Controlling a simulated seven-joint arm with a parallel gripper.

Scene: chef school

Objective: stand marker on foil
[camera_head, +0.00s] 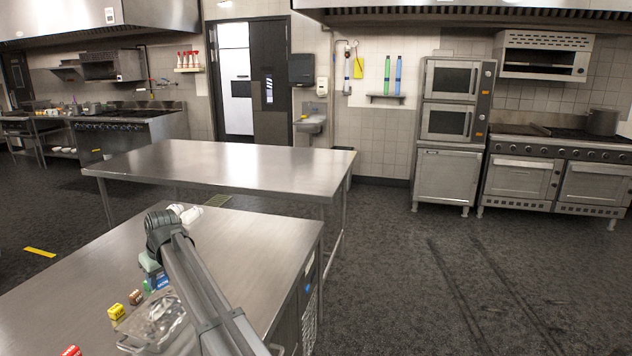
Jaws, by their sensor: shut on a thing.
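My arm reaches from the bottom edge over the near steel counter. My gripper (153,277) points down at its end, small and partly hidden by the wrist. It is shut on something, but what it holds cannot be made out. A shiny, crumpled silvery thing (157,322), which may be the foil, lies on the counter just left of my arm, nearer the camera than the gripper. No marker can be told apart for certain.
A yellow block (116,311), a brown block (136,297) and a red block (71,351) stand left of the silvery thing. Whitish items (185,213) lie behind my wrist. The near counter (255,240) is bare right of my arm. A second steel table (225,165) stands behind.

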